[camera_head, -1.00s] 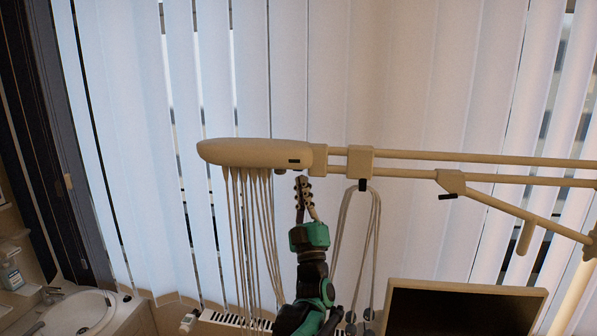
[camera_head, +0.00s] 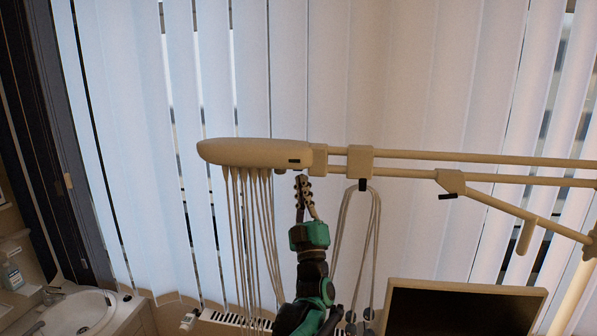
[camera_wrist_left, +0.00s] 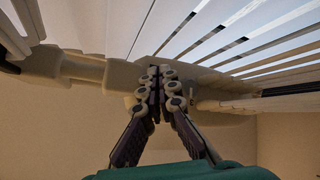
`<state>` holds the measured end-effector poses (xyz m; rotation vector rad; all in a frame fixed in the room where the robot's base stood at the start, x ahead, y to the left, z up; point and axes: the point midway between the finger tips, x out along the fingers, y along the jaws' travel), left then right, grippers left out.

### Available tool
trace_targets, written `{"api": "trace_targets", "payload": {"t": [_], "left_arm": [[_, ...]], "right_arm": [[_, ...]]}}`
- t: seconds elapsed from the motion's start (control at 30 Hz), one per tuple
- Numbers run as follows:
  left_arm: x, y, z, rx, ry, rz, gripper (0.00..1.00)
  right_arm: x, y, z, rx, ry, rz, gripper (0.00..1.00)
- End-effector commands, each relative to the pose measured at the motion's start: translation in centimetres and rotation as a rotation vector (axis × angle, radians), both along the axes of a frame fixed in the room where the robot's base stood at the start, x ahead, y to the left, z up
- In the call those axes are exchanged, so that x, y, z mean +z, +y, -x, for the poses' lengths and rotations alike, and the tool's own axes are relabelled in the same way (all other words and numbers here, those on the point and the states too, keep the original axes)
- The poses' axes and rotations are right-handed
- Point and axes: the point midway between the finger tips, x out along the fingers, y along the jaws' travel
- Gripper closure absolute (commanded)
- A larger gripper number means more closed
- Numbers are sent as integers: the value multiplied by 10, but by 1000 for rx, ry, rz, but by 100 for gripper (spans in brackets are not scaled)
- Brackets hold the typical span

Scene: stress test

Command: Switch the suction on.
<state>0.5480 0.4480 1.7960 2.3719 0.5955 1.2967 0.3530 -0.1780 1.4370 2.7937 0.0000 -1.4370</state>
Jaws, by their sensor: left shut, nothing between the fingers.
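A long beige delivery head (camera_head: 245,152) hangs level on its arm, with several hoses (camera_head: 250,215) dropping from its underside. A small dark rectangle (camera_head: 294,161) sits on its front face near the right end. A small dark-tipped knob (camera_head: 281,171) shows on the underside. I cannot tell which part is the suction switch. My left gripper (camera_head: 302,179) points up just under the head's right end, shut and empty. In the left wrist view its fingertips (camera_wrist_left: 159,72) meet in front of the beige head (camera_wrist_left: 120,77); contact is unclear. My right gripper is not in view.
Beige rails (camera_head: 480,160) run right from the head. Looped cords (camera_head: 375,225) hang right of my left arm. A monitor (camera_head: 460,308) stands at lower right, a sink (camera_head: 78,312) at lower left. Vertical blinds (camera_head: 420,90) fill the back.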

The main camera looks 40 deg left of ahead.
Motion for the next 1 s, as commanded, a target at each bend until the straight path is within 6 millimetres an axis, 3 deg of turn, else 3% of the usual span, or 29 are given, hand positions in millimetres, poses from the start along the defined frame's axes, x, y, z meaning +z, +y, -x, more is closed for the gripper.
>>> {"api": "trace_targets", "payload": {"t": [1.0], "left_arm": [[12, 0, 0, 0, 0, 0, 100]], "right_arm": [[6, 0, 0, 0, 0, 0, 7]]}}
